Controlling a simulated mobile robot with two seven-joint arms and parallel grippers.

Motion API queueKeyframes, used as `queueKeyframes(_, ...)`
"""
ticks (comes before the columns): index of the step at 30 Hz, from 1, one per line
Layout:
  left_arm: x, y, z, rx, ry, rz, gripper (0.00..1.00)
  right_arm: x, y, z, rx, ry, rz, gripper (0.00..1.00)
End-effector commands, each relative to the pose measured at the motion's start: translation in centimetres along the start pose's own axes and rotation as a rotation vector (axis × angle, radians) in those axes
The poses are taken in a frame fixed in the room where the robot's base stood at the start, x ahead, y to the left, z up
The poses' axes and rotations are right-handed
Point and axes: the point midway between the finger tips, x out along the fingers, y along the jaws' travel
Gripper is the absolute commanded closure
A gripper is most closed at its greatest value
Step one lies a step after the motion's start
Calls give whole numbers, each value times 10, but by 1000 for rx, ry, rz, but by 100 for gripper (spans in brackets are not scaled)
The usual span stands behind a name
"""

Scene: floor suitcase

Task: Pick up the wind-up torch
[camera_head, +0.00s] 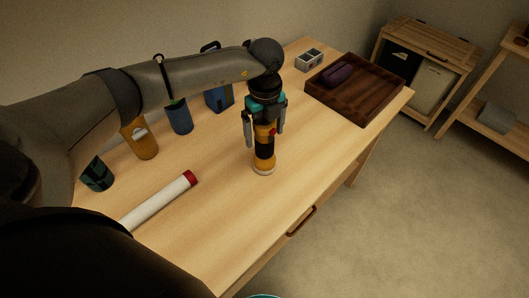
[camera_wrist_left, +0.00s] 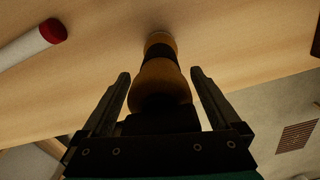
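The wind-up torch (camera_head: 264,158), orange-yellow with black bands and a pale base, appears to stand upright on the wooden table. My left gripper (camera_head: 264,134) points down over it, with one finger on each side of its upper part. In the left wrist view the torch (camera_wrist_left: 161,85) lies between the two fingers (camera_wrist_left: 160,74), with a visible gap on both sides. The left gripper is open and not closed on it. The torch's top is partly hidden by the gripper. My right gripper is not in view.
A white tube with a red cap (camera_head: 160,202) lies left of the torch. A dark patterned cup (camera_head: 97,174), an orange container (camera_head: 140,138), a blue container (camera_head: 180,117) and a blue case (camera_head: 219,98) stand behind. A brown tray (camera_head: 378,112) is at the far right.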

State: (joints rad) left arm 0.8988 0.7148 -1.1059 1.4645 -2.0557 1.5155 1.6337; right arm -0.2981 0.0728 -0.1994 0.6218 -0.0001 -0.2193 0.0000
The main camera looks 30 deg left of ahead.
Motion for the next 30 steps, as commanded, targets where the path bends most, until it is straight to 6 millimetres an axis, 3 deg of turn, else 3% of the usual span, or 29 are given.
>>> queueKeyframes(2, 0, 0, 0, 0, 0, 0, 14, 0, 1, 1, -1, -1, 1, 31)
queueKeyframes(25, -1, 0, 0, -1, -1, 0, 100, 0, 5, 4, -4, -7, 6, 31)
queueKeyframes(30, -1, 0, 0, -1, -1, 0, 100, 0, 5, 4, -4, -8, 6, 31)
